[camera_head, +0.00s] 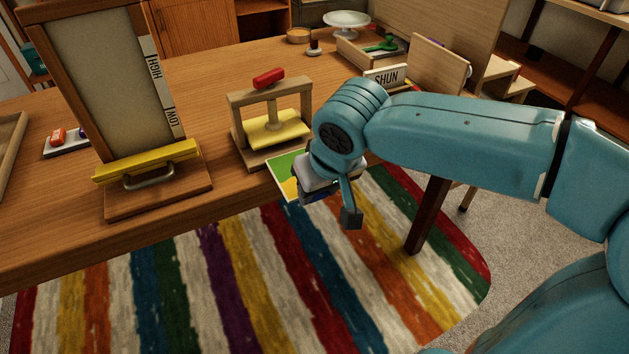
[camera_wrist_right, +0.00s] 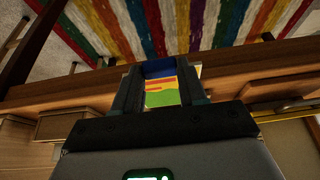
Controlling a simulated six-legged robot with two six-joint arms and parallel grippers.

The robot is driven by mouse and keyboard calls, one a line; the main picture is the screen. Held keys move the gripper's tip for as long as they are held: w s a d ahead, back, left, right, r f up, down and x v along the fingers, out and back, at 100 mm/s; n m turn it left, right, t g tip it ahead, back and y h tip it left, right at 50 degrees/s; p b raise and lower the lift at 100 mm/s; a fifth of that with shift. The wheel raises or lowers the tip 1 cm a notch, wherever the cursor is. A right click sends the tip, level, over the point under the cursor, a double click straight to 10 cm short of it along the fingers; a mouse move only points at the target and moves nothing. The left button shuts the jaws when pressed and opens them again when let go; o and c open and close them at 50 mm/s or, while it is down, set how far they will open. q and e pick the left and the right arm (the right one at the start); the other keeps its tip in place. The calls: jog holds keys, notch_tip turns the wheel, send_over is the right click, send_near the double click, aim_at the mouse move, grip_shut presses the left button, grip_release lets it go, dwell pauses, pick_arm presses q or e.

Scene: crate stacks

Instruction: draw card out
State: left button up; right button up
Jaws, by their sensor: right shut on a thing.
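A card (camera_head: 284,178) with green and yellow areas sticks out to the left of my right gripper (camera_head: 322,194). In the right wrist view the card (camera_wrist_right: 161,92) shows yellow, green, red and blue between the two dark fingers of my right gripper (camera_wrist_right: 159,88), which is shut on it. The card is in front of a small wooden press (camera_head: 270,158) with a yellow plate and a red handle. It looks clear of the press, near the table's front edge; the gripper hides part of it. My left gripper is in neither view.
The wooden table (camera_head: 205,85) carries a tall framed board (camera_head: 100,80) marked HIGH and LOW with a yellow bar (camera_head: 147,163). A striped rug (camera_head: 230,270) lies below.

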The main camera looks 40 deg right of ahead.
jog(key=shift+s+a, duration=0.2)
jog(key=shift+s, duration=0.65)
jog(key=shift+s+a, duration=0.2)
jog(key=shift+s, duration=0.6)
notch_tip(320, 180, up, 6)
jog(key=p, duration=0.5)
jog(key=shift+w+f, duration=0.1)
